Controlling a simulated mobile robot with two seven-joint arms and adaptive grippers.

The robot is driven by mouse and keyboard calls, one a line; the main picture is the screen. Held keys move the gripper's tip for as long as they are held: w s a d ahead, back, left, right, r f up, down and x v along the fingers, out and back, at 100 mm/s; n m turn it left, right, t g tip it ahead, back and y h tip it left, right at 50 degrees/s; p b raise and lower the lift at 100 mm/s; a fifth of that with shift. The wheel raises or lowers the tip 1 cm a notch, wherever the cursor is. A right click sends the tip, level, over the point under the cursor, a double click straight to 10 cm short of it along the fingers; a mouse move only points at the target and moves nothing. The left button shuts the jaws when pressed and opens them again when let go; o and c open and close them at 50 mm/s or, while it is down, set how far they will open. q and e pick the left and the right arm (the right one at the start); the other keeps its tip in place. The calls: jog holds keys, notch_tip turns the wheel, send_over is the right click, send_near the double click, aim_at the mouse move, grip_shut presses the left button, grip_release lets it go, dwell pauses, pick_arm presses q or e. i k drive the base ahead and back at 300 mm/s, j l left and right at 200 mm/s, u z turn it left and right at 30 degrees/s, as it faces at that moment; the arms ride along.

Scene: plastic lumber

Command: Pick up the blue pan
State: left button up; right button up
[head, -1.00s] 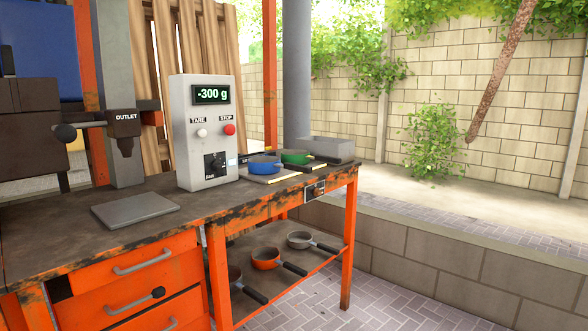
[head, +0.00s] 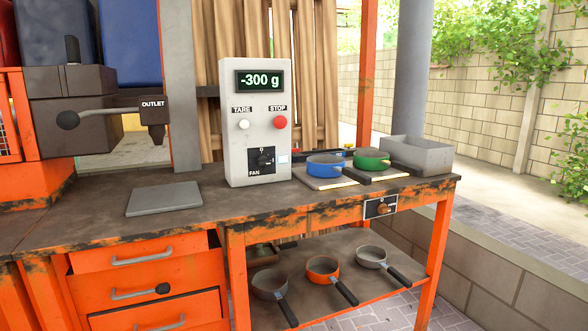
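The blue pan (head: 324,167) sits on a flat board on the worktop (head: 221,208), right of the grey control box. Neither of my grippers is in the head view.
The control box (head: 228,134) reads -300 g. A flat grey plate (head: 164,198) lies left of it, below the outlet (head: 152,112). A grey bin (head: 417,156) stands at the right end. Several pans, one of them orange (head: 322,266), rest on the lower shelf (head: 365,309). Drawers (head: 147,255) are at front left.

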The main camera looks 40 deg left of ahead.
aim_at(322, 167)
jog(key=i+l+u, duration=0.2)
jog(key=u, duration=0.15)
jog(key=i+l+u, duration=0.2)
jog(key=l+u, duration=0.2)
jog(key=i+l+u, duration=0.1)
jog(key=l+u, duration=0.25)
jog(key=i+l+u, duration=0.1)
jog(key=l+u, duration=0.65)
jog(key=l, duration=0.1)
